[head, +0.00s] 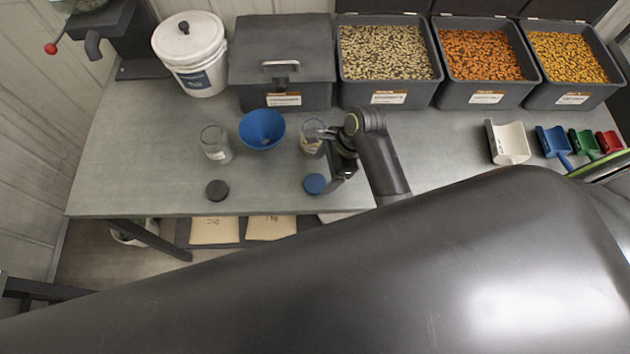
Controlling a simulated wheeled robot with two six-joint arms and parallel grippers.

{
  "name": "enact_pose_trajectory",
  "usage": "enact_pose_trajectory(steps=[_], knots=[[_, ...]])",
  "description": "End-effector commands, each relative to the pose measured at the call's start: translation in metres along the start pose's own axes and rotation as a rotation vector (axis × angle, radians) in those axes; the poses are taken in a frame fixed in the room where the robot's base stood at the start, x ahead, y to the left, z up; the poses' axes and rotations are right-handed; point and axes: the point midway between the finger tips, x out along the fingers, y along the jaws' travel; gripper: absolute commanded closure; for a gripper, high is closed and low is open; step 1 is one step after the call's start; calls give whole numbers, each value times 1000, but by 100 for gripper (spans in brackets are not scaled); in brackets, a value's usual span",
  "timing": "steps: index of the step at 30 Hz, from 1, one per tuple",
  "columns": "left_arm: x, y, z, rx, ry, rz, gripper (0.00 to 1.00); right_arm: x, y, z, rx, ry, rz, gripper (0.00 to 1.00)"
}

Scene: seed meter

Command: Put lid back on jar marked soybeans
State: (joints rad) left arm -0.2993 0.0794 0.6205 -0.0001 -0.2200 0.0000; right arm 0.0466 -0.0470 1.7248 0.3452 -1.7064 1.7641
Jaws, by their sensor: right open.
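A clear glass jar with pale contents (309,146) stands on the bench, partly hidden by my right gripper. Another clear jar (215,146), which looks empty, stands further left with a small pale label. I cannot read either jar's label, so I cannot tell which is marked soybeans. A blue round lid (314,184) lies flat in front of the right jar. A dark round lid (217,190) lies in front of the left jar. My right gripper (324,140) is open at the right jar's side; I cannot tell whether it touches. My left gripper is not in view.
A blue funnel or bowl (262,129) sits between the jars. Behind are a white bucket (190,55), a closed grey bin (282,62) and open seed bins, including one with pale seeds (386,53). Several scoops, one white (509,143), lie at right. The bench's left front (130,175) is clear.

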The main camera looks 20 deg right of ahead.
Motion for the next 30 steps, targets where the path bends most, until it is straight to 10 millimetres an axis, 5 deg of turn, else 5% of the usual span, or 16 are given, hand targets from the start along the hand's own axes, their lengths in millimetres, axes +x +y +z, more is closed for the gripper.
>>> enact_pose_trajectory(steps=[6,18,30], knots=[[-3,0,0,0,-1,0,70,4,1,0,1,-1,2,21],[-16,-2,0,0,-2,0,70,47,3,-2,1,-1,2,21],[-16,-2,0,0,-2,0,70,52,2,-3,0,0,-1,21]])
